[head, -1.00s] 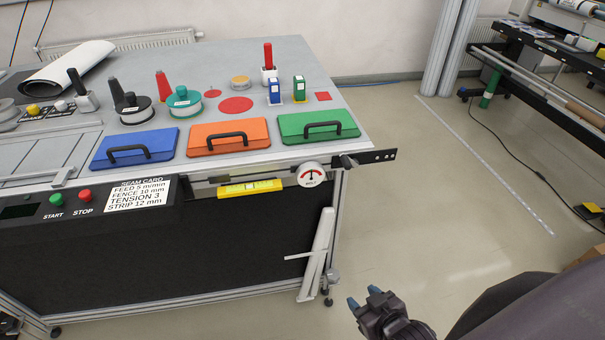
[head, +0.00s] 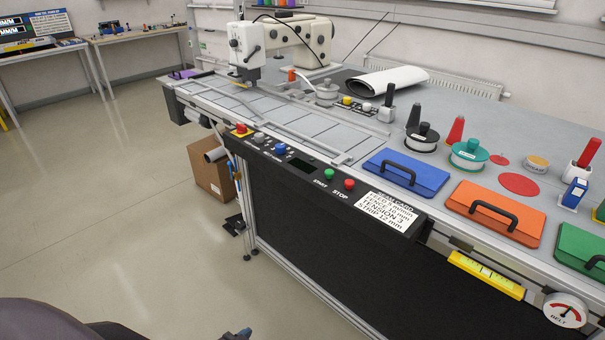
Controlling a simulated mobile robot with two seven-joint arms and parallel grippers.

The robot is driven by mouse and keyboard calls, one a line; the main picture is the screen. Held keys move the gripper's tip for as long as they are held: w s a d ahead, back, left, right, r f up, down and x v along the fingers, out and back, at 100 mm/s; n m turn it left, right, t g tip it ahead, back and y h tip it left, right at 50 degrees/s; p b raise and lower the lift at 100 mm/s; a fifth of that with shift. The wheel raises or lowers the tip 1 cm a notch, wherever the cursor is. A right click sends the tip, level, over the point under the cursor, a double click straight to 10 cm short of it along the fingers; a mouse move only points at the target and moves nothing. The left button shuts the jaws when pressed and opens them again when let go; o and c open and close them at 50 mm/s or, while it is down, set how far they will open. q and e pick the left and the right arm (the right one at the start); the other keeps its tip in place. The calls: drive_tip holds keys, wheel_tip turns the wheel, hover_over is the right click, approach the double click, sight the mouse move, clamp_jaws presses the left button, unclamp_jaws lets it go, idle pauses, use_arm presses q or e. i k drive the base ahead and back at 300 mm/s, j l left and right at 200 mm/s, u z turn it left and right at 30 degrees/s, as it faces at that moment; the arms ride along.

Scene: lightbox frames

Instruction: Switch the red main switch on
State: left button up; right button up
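In the head view, a red knob on a yellow plate (head: 241,130) sits at the left end of the dark control panel (head: 262,145) on the machine's front edge. Its setting is too small to read. A red-handled lever (head: 589,152) on a white base stands on the table at the far right; I cannot tell which of the two is the main switch. My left gripper (head: 240,333) shows only as a small tip at the bottom edge, well below and apart from the panel; its opening is hidden. My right gripper is out of view.
Along the panel are a blue knob (head: 280,149), a green start button (head: 329,174) and a red stop button (head: 349,184). A sewing head (head: 246,50) stands behind. A cardboard box (head: 210,170) is under the table's left end. The floor at left is clear.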

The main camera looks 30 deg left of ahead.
sight(242, 129)
drive_tip(key=u, duration=1.35)
drive_tip(key=i+j+z, duration=0.1)
drive_tip(key=z, duration=0.3)
drive_tip(key=i+j+z, duration=0.1)
drive_tip(key=z, duration=0.3)
drive_tip(key=i+j+z, duration=0.1)
drive_tip(key=z, duration=0.3)
drive_tip(key=i+j+z, duration=0.2)
drive_tip(key=j, duration=0.25)
drive_tip(key=j+z, duration=0.15)
drive_tip(key=j, duration=0.3)
drive_tip(key=i+j, duration=0.1)
drive_tip(key=j, duration=0.5)
drive_tip(key=j+z, duration=0.1)
drive_tip(key=j, duration=0.5)
drive_tip(key=i, duration=0.05)
